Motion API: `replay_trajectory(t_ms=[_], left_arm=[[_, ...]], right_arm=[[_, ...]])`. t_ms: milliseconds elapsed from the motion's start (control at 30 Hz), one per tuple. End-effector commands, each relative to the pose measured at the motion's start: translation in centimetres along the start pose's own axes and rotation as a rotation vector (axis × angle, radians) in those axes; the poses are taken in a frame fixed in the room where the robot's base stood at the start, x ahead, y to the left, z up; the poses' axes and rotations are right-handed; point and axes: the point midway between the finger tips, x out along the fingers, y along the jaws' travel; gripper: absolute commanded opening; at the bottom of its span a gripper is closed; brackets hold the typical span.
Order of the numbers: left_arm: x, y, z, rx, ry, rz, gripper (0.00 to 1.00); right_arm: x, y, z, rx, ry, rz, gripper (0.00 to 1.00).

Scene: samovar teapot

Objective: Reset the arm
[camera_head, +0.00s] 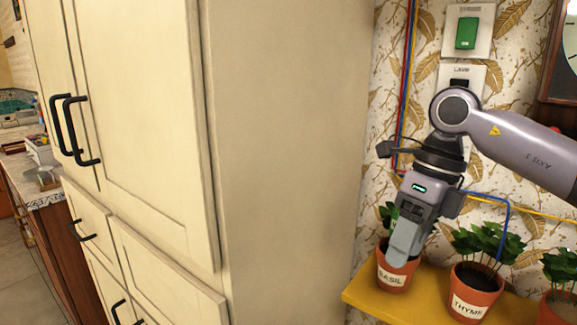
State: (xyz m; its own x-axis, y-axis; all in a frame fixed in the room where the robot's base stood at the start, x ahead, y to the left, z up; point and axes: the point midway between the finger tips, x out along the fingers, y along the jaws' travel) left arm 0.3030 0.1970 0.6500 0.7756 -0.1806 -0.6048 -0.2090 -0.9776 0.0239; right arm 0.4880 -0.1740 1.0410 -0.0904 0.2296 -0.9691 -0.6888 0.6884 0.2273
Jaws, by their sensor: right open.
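My right gripper (404,245) comes in from the right and points down in front of the basil pot (393,279), hiding part of its plant. Its jaws are open and nothing shows between them. Whether it touches the pot or leaves I cannot tell. My left gripper is out of view.
A yellow shelf (362,295) holds the basil pot, a thyme pot (471,294) and another potted plant (559,286) at the right edge. A tall cream cabinet (285,150) fills the left and middle. A green switch (466,33) and coloured wires are on the papered wall.

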Motion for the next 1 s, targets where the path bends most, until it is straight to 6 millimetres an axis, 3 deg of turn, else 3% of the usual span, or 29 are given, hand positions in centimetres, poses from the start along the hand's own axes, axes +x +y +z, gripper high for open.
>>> replay_trajectory(t_ms=[100, 300, 500, 600, 800, 1000], left_arm=[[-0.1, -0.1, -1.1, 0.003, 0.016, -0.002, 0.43], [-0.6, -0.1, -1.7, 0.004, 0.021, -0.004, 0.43], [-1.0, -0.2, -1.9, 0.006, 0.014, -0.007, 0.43], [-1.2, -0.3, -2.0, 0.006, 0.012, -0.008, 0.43], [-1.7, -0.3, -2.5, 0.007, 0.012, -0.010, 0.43], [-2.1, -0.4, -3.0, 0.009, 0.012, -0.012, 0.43]], right_arm=[[3.5, 3.5, 1.9, -0.049, -0.060, 0.186, 0.55], [7.5, 10.2, 4.5, -0.063, -0.200, 0.546, 0.55], [8.5, 15.7, 6.3, 0.027, -0.353, 0.913, 0.55], [8.1, 17.4, 7.0, 0.112, -0.430, 1.089, 0.55], [7.0, 18.2, 8.2, 0.359, -0.582, 1.413, 0.55], [6.9, 15.7, 8.6, 0.703, -0.723, 1.677, 0.55]])
